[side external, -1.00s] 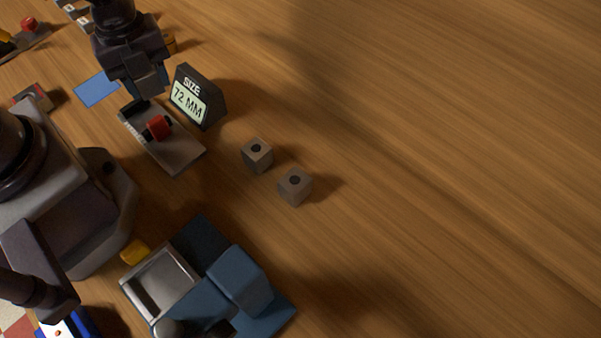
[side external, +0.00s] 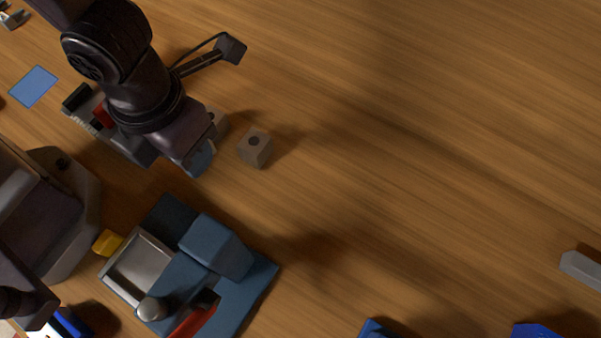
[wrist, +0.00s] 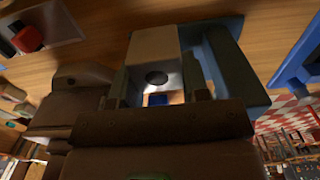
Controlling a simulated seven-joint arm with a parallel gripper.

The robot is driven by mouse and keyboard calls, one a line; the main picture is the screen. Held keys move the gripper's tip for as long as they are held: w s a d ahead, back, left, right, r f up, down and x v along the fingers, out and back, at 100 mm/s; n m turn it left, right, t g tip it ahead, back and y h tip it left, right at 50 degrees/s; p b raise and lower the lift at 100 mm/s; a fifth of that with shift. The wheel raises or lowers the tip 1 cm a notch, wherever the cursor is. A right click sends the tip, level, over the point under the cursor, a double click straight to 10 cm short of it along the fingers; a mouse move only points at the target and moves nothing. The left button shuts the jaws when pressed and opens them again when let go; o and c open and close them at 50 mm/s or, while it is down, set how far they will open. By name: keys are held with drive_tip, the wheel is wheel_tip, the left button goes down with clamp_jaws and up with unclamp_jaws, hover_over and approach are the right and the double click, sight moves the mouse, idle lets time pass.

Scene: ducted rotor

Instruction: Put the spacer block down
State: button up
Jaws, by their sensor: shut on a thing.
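My gripper (side external: 188,160) is low over the table, between the display stand's base and the blue machine. In the wrist view a grey spacer block (wrist: 155,48) with a dark round hole sits between my fingers (wrist: 158,88), which are shut on it. The side view hides the held block behind the fingers and wrist. Another grey block (side external: 255,147) with a hole stands on the table just right of the gripper. A further one (side external: 219,122) is partly hidden behind the gripper. I cannot tell whether the held block touches the table.
The blue machine (side external: 218,245) with a metal tray (side external: 138,268) and red lever (side external: 192,322) is close below the gripper. A plate with a red part (side external: 101,117) is partly covered by my arm. A blue sheet (side external: 34,86) lies upper left. The right of the table is mostly clear.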

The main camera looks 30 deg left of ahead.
drive_tip(key=w+d+f, duration=0.5)
drive_tip(key=w+d, duration=0.1)
drive_tip(key=d, duration=0.1)
hover_over(298, 187)
wheel_tip(298, 187, down, 4)
drive_tip(key=shift+s+a+f, duration=0.1)
drive_tip(key=shift+a+f, duration=0.05)
drive_tip(key=shift+f, duration=0.05)
drive_tip(key=shift+d+f, duration=0.2)
drive_tip(key=shift+f, duration=1.55)
drive_tip(key=shift+f, duration=0.2)
drive_tip(key=o, duration=1)
drive_tip(key=shift+o, duration=0.2)
drive_tip(key=shift+r, duration=0.15)
